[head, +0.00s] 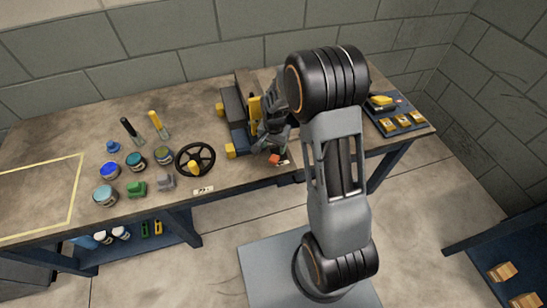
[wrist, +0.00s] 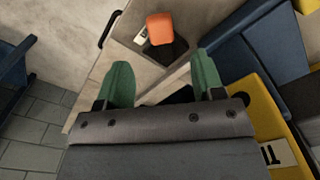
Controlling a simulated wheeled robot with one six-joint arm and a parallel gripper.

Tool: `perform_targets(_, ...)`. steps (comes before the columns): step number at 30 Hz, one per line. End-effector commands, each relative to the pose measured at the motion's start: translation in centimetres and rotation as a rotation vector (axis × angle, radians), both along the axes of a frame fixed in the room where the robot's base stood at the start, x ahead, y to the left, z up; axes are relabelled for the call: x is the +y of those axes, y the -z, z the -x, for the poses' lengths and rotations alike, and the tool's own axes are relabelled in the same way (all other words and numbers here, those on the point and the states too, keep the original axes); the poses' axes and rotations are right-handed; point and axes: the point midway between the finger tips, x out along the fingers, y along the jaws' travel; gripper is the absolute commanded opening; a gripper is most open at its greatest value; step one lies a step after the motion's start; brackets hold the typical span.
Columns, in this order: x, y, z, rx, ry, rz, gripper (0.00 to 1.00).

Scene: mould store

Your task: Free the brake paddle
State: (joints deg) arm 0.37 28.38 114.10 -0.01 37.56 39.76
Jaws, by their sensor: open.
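What looks like the brake paddle is an orange block (wrist: 161,28) on a dark base, near the workbench's front edge; it also shows in the head view (head: 274,158). A small white label lies beside it. My gripper (wrist: 163,80) is open, its two green fingertips spread apart with nothing seen between them. In the wrist view the orange block is beyond the fingertips and apart from them. In the head view my arm and wrist hide part of the machine (head: 236,120) beside the paddle. I cannot tell what holds the paddle.
The blue and yellow machine parts stand close on the right in the wrist view. A black handwheel (head: 195,160) is left of the machine on the workbench (head: 60,140). A tray with yellow pieces (head: 402,122) is at the right end.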

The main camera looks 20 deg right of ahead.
Motion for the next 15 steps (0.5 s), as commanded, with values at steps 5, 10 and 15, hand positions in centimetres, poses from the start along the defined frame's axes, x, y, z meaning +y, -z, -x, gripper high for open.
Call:
perform_targets(5,0.0,3.5,0.1,0.005,-0.002,0.000,0.62)
perform_targets(10,0.0,5.8,0.0,0.002,-0.002,-0.001,0.62)
perform_targets(15,0.0,7.3,0.0,0.001,-0.002,0.000,0.62)
